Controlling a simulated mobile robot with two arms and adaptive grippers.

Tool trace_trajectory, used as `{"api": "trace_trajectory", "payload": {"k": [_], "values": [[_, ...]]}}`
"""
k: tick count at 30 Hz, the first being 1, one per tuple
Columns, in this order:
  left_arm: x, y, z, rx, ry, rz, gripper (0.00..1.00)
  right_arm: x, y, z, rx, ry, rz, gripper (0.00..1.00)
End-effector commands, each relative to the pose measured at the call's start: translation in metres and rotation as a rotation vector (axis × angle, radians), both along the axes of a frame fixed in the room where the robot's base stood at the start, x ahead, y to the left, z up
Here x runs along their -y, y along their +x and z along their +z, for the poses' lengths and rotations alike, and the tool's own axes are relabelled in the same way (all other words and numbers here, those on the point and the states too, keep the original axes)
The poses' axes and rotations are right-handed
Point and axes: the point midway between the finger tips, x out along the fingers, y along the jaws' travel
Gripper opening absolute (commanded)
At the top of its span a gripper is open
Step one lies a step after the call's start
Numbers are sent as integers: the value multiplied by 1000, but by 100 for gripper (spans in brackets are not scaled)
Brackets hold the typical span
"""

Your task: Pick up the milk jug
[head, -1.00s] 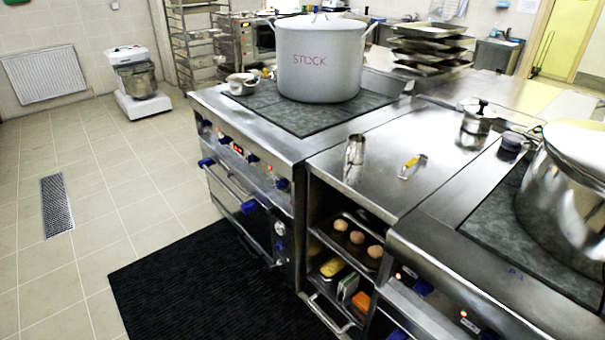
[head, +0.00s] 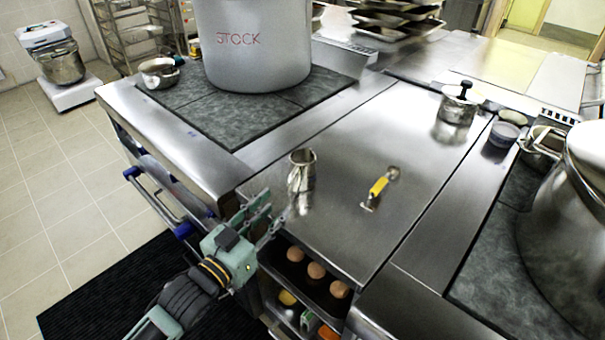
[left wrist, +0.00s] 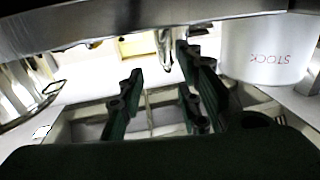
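The milk jug, a small shiny metal jug (head: 301,172), stands upright near the front edge of the steel counter (head: 345,235) in the head view. My left gripper (head: 270,211) is just in front of and to the left of the jug, close to the counter's front edge. Its fingers are apart with nothing between them, and a small gap seems to separate them from the jug. In the left wrist view, which looks upside down, the open fingers (left wrist: 160,75) point toward a shiny metal shape that seems to be the jug (left wrist: 166,48). My right gripper is not in view.
A yellow-handled tool (head: 379,187) lies right of the jug. A large stockpot (head: 252,50) stands behind on the left hob, and another large pot (head: 565,225) stands at right. Below the counter is a tray of eggs (head: 318,287).

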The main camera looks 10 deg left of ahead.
Motion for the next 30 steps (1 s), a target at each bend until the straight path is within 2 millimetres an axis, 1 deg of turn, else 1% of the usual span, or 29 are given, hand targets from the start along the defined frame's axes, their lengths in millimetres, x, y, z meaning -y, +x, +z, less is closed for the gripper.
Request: {"api": "trace_trajectory", "payload": {"k": [4, 9, 12, 15, 21, 23, 30], "values": [[4, 16, 2, 1, 2, 1, 32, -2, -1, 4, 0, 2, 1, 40], [11, 40, 4, 0, 1, 1, 32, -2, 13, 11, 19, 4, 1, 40], [16, 51, 3, 0, 1, 1, 32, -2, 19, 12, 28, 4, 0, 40], [18, 55, 2, -2, 1, 1, 32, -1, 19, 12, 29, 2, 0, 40], [19, 56, 1, -2, 2, 1, 32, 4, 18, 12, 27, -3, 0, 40], [19, 56, 1, -2, 2, 1, 28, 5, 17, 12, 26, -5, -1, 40], [18, 56, 1, -1, 2, 1, 7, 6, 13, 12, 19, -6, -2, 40]]}}
